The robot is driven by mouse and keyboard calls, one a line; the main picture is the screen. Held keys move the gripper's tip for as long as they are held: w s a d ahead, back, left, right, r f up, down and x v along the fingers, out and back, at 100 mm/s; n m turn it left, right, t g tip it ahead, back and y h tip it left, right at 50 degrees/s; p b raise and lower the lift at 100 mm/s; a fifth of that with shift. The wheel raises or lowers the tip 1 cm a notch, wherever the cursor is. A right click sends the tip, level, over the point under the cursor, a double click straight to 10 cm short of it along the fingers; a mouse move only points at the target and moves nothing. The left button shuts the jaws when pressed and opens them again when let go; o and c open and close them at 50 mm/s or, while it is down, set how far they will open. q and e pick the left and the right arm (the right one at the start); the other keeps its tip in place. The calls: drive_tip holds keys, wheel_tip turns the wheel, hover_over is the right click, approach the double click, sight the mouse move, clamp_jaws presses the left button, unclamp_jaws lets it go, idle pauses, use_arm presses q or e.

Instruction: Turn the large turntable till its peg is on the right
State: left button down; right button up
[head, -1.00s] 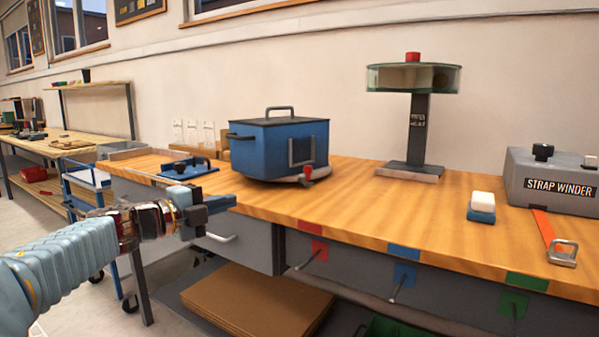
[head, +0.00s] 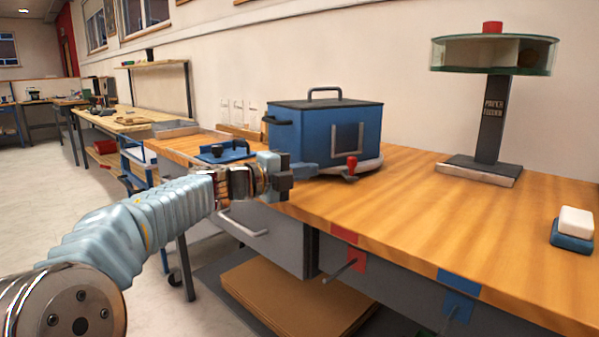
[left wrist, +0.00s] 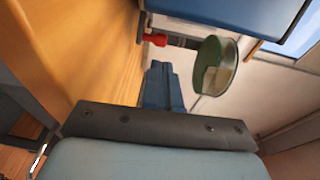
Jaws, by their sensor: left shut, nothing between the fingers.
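No part is plainly labelled as the large turntable. A blue box (head: 325,135) with a dark lid stands on a rounded grey base (head: 365,167) on the wooden bench; a red-tipped peg or lever (head: 351,163) sticks up at the base's front right. The red tip (left wrist: 155,40) also shows in the left wrist view, beyond my fingers. My left gripper (head: 311,172) is shut and empty, close to the box's lower front left; contact cannot be told. It also shows in the left wrist view (left wrist: 160,72). My right gripper is not in view.
A column stand (head: 488,125) carries a round glass-rimmed drum (head: 492,55) with a red knob on top. A white-and-blue block (head: 572,240) lies at the bench's right. A blue fixture (head: 222,152) lies behind my gripper. The bench (head: 430,215) is clear in front of the stand.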

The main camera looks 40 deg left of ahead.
sight(352, 163)
use_arm(q)
drive_tip(key=x, duration=0.9)
drive_tip(key=shift+w, duration=0.1)
drive_tip(key=shift+d, duration=0.1)
drive_tip(key=shift+w+d+n+y, duration=0.4)
drive_tip(key=shift+w+d+y, duration=0.2)
drive_tip(key=shift+w+d, duration=0.1)
drive_tip(key=w+d+n+y+b, duration=0.1)
drive_tip(key=w+d+y+b, duration=0.1)
drive_tip(key=w+d+n+y+b, duration=0.1)
drive_tip(key=w+d+n+y, duration=0.1)
drive_tip(key=w+y, duration=0.1)
drive_tip(key=shift+w+d+f+n+b, duration=0.1)
drive_tip(key=shift+w+n+b, duration=0.05)
drive_tip(key=shift+n+b, duration=0.2)
drive_tip(key=shift+w+d, duration=0.3)
drive_tip(key=shift+w, duration=0.45)
drive_tip(key=shift+w+d, duration=0.3)
drive_tip(key=shift+w, duration=0.45)
drive_tip(key=shift+w+d, duration=0.25)
drive_tip(key=shift+w, duration=0.5)
